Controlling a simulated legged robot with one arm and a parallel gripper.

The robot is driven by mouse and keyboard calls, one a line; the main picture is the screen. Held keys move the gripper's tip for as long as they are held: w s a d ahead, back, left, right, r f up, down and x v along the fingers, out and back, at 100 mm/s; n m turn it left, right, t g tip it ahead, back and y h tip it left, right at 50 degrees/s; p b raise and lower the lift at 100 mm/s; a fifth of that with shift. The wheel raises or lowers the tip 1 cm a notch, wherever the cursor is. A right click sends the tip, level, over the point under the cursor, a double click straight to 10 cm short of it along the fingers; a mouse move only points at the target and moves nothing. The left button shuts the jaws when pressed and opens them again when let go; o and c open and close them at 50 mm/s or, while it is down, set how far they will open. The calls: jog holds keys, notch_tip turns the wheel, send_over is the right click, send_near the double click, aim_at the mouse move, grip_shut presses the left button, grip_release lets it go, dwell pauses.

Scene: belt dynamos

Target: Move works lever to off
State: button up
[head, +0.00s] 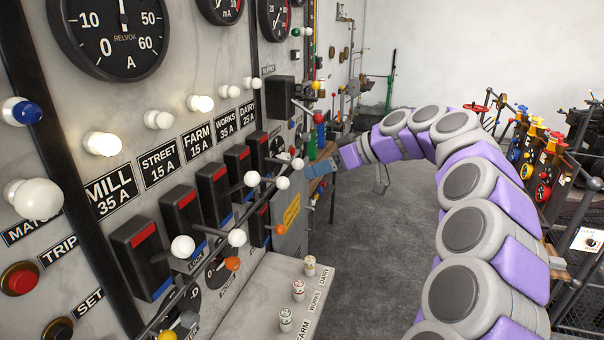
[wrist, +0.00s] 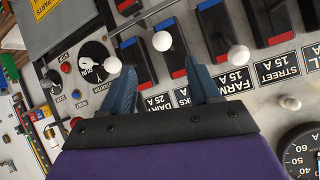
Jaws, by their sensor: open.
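The works lever is a thin rod with a white ball knob (head: 282,183) standing out from a black breaker with red and blue bands, in the row on the marble panel. The WORKS 35 A label (head: 226,121) is above that breaker. In the wrist view, the white knob I take for the works lever (wrist: 162,41) shows between and just beyond my fingertips, with no clear contact. My gripper (wrist: 162,54) is open and empty, its two blue fingers pointing at the breaker row. In the head view, my gripper (head: 313,183) is just right of the knob.
Neighbouring white knobs are close: farm (wrist: 238,56) on the right and dairy (wrist: 112,65) on the left in the wrist view. A sloping ledge with labelled pegs (head: 298,289) juts out below. A bench with coloured machines (head: 545,165) stands right. Grey floor between is clear.

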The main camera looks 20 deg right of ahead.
jog(key=v, duration=0.5)
dwell(0.4)
jog(key=s+a+f+m+g+h, duration=0.1)
jog(key=s+a+f+g, duration=0.25)
jog(key=s+a, duration=0.55)
jog(key=s+a+f+m+g+h, duration=0.15)
jog(key=s+a+f, duration=0.25)
jog(key=s+a, duration=0.5)
jog(key=s+d+f+m+g+h, duration=0.2)
jog(key=s+f, duration=0.5)
jog(key=s, duration=0.5)
jog(key=s+d+f+m+g+h, duration=0.2)
jog(key=s+f, duration=0.6)
jog(key=s, duration=0.4)
jog(key=shift+d+f+m+h, duration=0.2)
jog(key=shift+f+m+h, duration=0.2)
jog(key=shift+h, duration=0.75)
